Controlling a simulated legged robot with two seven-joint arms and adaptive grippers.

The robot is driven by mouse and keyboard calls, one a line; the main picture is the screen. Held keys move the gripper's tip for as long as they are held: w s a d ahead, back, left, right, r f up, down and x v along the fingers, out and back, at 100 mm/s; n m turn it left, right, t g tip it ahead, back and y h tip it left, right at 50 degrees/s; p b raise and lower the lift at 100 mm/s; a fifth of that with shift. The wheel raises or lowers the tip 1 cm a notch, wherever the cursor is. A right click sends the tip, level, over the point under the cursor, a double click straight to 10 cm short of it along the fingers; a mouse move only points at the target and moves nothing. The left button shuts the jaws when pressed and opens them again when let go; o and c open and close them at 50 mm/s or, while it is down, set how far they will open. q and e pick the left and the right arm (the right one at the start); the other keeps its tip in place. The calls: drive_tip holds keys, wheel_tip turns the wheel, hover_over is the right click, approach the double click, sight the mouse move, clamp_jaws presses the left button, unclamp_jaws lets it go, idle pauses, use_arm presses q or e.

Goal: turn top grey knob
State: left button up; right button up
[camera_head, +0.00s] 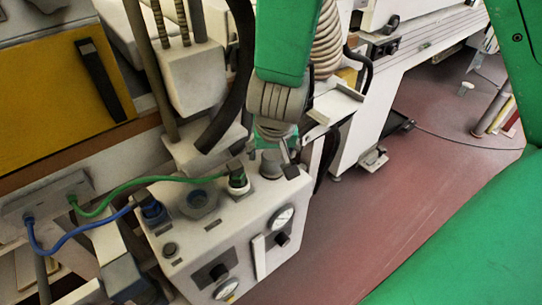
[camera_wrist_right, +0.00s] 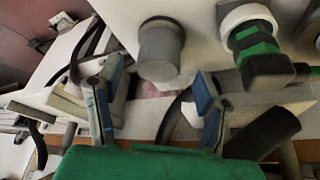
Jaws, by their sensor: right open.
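The grey knob (camera_wrist_right: 160,50) is a plain round cylinder on the pale control box, seen in the right wrist view. In the head view the grey knob (camera_head: 269,167) is at the top right corner of the box (camera_head: 225,240), partly hidden by my right gripper. My right gripper (camera_wrist_right: 156,88) is open, with one blue-padded finger to each side of the knob's line. The knob appears just beyond the fingertips, with no clear contact. In the head view my right gripper (camera_head: 279,163) reaches down from the top. My left gripper is not in view.
A green connector (camera_head: 238,180) with a green cable is close left of the knob; it also shows in the wrist view (camera_wrist_right: 254,52). A blue connector (camera_head: 151,209), a grey socket (camera_head: 201,201) and gauges (camera_head: 283,219) are on the box. Red floor (camera_head: 400,200) is open at right.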

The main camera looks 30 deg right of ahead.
sight(271, 155)
drive_tip(key=shift+v, duration=1.2)
drive_tip(key=shift+a+r, duration=0.2)
drive_tip(key=shift+r, duration=0.15)
